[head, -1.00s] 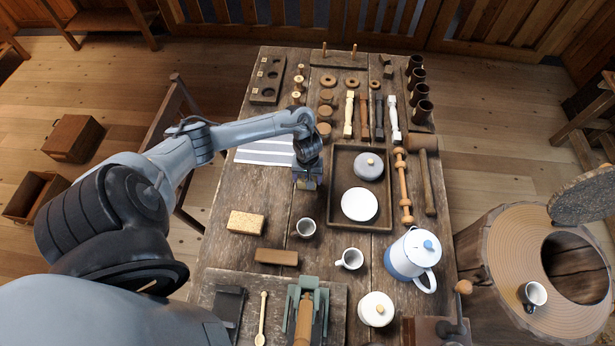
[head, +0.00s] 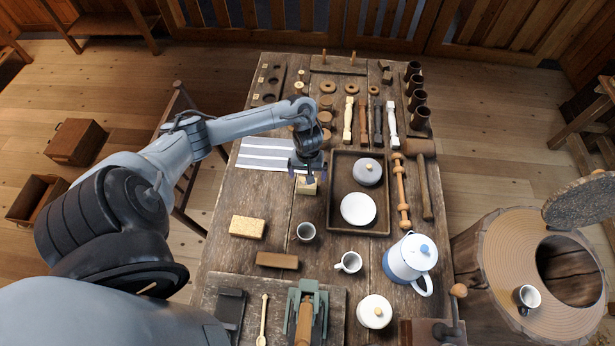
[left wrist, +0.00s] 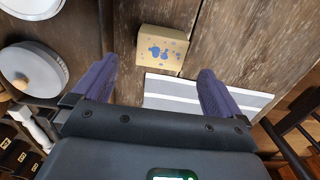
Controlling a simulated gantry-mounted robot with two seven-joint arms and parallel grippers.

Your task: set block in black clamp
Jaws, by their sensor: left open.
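A small pale wooden block (head: 307,186) with a blue print lies on the table left of the dark tray. In the left wrist view the block (left wrist: 162,50) sits just beyond the gap between the two fingertips. My left gripper (head: 307,178) is open and empty, its fingers spread to either side of the block, apparently not touching it. It also shows in the left wrist view (left wrist: 156,68). A flat black device, seemingly the black clamp (head: 231,308), lies on a board at the near left of the table. My right gripper is not in view.
A striped cloth (head: 265,153) lies behind the block. The dark tray (head: 333,215) holds a grey lid and a white dish.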

